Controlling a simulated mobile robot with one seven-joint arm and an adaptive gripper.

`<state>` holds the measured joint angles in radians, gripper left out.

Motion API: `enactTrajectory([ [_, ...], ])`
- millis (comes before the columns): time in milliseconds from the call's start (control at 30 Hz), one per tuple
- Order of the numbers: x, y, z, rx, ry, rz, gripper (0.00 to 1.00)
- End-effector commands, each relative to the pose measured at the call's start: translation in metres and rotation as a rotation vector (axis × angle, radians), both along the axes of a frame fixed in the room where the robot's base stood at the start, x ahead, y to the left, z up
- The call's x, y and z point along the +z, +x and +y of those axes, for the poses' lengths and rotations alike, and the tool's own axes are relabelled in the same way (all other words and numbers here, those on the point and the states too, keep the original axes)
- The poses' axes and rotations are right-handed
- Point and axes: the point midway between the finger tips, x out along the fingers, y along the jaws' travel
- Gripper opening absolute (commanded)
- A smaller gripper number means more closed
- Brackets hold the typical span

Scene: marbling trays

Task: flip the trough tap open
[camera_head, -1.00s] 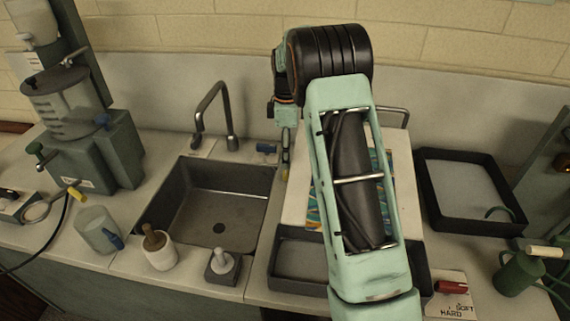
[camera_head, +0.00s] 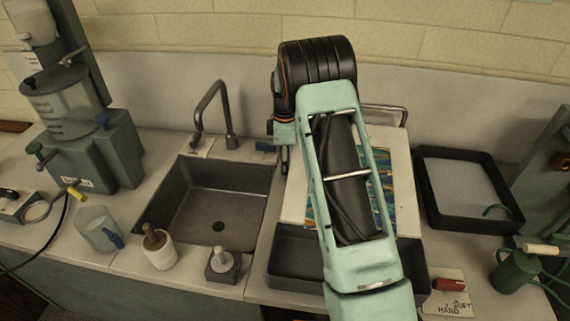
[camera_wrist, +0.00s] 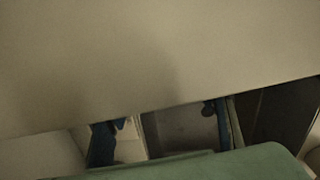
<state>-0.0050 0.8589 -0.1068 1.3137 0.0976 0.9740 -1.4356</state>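A dark gooseneck tap (camera_head: 213,105) stands behind the sunken grey trough (camera_head: 180,195). A small blue lever (camera_head: 265,147) sits at the trough's back right corner; I cannot tell how it is turned. My gripper (camera_head: 284,160) points down just right of this lever, mostly hidden behind my wrist. A gap to the lever seems small, but contact cannot be judged. In the wrist view a pale flat surface fills most of the picture, with blue parts (camera_wrist: 102,145) along the lower edge. The fingertips are not clear there.
A patterned sheet on a pale board (camera_head: 403,180) and a dark tray (camera_head: 292,262) lie under my arm. An empty-looking black-rimmed tray (camera_head: 433,200) is at right.

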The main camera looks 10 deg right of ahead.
Motion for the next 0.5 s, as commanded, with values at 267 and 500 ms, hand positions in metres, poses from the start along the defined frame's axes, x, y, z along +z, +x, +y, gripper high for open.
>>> enactTrajectory([
  [267, -0.0012, 0.0001, -0.0001, -0.028, 0.001, 0.000, 0.28],
  [500, -0.0008, 0.0001, 0.0002, -0.140, 0.001, 0.000, 0.28],
])
